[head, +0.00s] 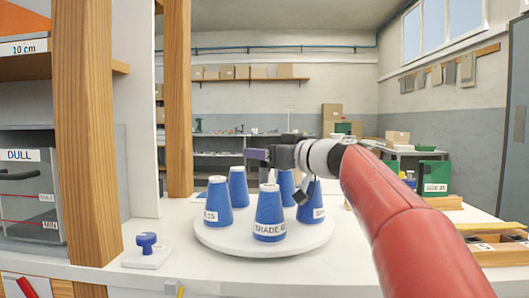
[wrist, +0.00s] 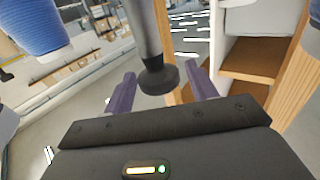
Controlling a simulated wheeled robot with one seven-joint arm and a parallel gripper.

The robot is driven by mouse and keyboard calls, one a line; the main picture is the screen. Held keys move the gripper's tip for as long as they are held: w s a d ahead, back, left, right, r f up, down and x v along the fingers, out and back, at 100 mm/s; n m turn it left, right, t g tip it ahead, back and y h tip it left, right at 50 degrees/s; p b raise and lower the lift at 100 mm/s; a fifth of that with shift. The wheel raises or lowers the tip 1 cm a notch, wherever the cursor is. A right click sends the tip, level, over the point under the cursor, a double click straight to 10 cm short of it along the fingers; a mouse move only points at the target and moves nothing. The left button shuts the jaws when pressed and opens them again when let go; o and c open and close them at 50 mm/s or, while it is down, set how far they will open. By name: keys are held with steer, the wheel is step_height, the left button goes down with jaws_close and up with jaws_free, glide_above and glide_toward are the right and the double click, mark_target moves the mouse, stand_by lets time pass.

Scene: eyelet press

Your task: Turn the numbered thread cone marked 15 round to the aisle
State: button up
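Several blue thread cones stand upright on a round white turntable (head: 215,236) in the head view. The front cone (head: 269,212) has a label reading "SHADE" with an unclear number. The left cone (head: 217,200) shows only a label end that seems to finish in 5. The right cone (head: 309,205) has a partly visible label. I cannot tell which is 15. My gripper (head: 257,156) is above the turntable's middle. In the wrist view, its purple fingers (wrist: 161,88) are apart, with a grey post and dark knob (wrist: 158,78) between them; contact is unclear.
A small blue knob on a white base (head: 147,246) stands left of the turntable. Wooden uprights (head: 85,130) and a clear "DULL" bin (head: 28,200) are at left. Green bins (head: 433,174) and a wooden tray (head: 490,250) are at right. The counter's front edge is below.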

jaws_close()
stand_by(1.2)
steer(key=shift+o, duration=0.7)
jaws_free()
steer(key=b+v, duration=0.2)
steer(key=v, duration=0.5)
steer(key=shift+s+d, duration=0.25)
steer(key=shift+d, duration=0.1)
